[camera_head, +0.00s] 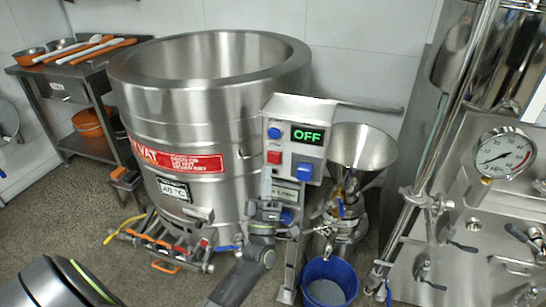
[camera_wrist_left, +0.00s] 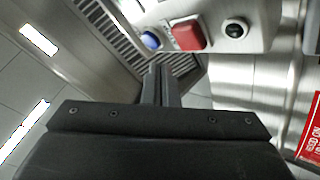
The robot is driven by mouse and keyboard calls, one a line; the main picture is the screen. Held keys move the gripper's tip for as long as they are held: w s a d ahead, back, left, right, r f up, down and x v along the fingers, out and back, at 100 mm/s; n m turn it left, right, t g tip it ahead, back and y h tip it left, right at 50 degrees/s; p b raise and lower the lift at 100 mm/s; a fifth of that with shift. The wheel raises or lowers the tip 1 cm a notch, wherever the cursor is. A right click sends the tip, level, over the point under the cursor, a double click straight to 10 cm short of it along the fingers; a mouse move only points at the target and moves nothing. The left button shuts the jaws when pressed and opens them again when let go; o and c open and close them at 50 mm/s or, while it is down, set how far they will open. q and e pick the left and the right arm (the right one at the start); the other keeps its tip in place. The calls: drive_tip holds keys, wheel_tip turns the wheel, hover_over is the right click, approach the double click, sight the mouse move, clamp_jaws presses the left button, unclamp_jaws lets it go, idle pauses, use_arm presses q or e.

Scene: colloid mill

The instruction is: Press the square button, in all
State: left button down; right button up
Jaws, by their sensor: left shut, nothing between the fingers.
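In the left wrist view the red button (camera_wrist_left: 187,34) sits between a blue button (camera_wrist_left: 150,40) and a round black part (camera_wrist_left: 236,28). My left gripper (camera_head: 266,182) is upright just below the box, under the red button. In the wrist view its fingers (camera_wrist_left: 157,72) are together, empty, and appear apart from the buttons. My right gripper is not in view.
A large steel vat (camera_head: 210,105) stands behind and left of the box. A steel funnel (camera_head: 362,150) is on its right, above a blue bucket (camera_head: 330,283). A steel machine with a gauge (camera_head: 503,153) fills the right side. A shelf table (camera_head: 62,72) stands at the left.

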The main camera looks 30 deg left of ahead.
use_arm(q)
drive_tip(key=shift+s+d, duration=0.15)
drive_tip(key=shift+s, duration=0.5)
drive_tip(key=shift+s+d, duration=0.15)
drive_tip(key=shift+s, duration=0.5)
wheel_tip(320, 180, down, 16)
drive_tip(key=d+m+g+h+p, duration=0.1)
drive_tip(key=m+g+h+p, duration=0.25)
drive_tip(key=m+h, duration=0.45)
drive_tip(key=s+f+m+g+h+p, duration=0.15)
drive_tip(key=s+f+g, duration=0.25)
drive_tip(key=f, duration=0.5)
drive_tip(key=s+f+m+g, duration=0.3)
drive_tip(key=s+f+g, duration=0.15)
drive_tip(key=f, duration=0.35)
drive_tip(key=s+f+m+g+p, duration=0.1)
drive_tip(key=s+f+g, duration=0.2)
drive_tip(key=s, duration=0.8)
drive_tip(key=s+f+m+g+p, duration=0.1)
drive_tip(key=s+f+g, duration=0.3)
drive_tip(key=s+f, duration=0.4)
drive_tip(key=s+f+m+g+p, duration=0.1)
drive_tip(key=s+f+g, duration=0.3)
drive_tip(key=s, duration=1.1)
drive_tip(key=shift+s+d+f+m+h+p, duration=0.3)
drive_tip(key=shift+s+f+m+h, duration=0.15)
drive_tip(key=shift+f+m, duration=0.3)
drive_tip(key=shift+w, duration=0.1)
